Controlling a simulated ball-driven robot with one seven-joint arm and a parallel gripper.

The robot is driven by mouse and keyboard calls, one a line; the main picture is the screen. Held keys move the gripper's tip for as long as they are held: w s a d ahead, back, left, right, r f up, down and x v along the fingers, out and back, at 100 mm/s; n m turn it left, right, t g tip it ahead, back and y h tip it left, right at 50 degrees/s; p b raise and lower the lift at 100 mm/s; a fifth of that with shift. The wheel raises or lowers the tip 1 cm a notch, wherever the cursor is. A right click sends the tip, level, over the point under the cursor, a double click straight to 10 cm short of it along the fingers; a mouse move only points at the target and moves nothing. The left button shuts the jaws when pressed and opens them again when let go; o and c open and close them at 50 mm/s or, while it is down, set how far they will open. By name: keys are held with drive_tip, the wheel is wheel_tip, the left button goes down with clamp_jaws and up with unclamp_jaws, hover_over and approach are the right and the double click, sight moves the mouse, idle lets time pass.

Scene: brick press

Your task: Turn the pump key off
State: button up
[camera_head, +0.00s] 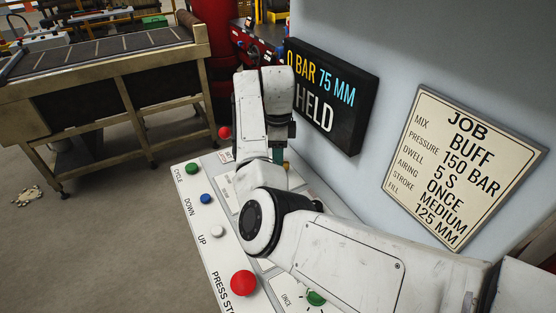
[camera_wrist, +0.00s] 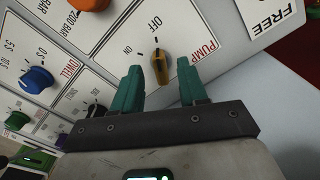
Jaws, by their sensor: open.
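The yellow pump key (camera_wrist: 160,67) is on a white panel in the wrist view, beside the red PUMP label (camera_wrist: 208,50). OFF is printed above it and ON to its upper left. Its long side runs nearly up and down in this view, roughly toward the OFF side, though I cannot tell its exact setting. My gripper (camera_wrist: 161,76) is open, with one teal finger on each side of the key and visible gaps between. I cannot tell how far the fingertips are from the panel.
An orange knob (camera_wrist: 74,19) and a blue knob (camera_wrist: 36,80) are left of the key. In the head view, the panel carries a red press-stop button (camera_head: 243,283) and several smaller buttons. A black display (camera_head: 331,95) reading HELD and a JOB plate (camera_head: 463,168) are on the wall.

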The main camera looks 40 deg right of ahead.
wheel_tip(320, 180, up, 8)
drive_tip(key=shift+b, duration=0.4)
idle(0.5)
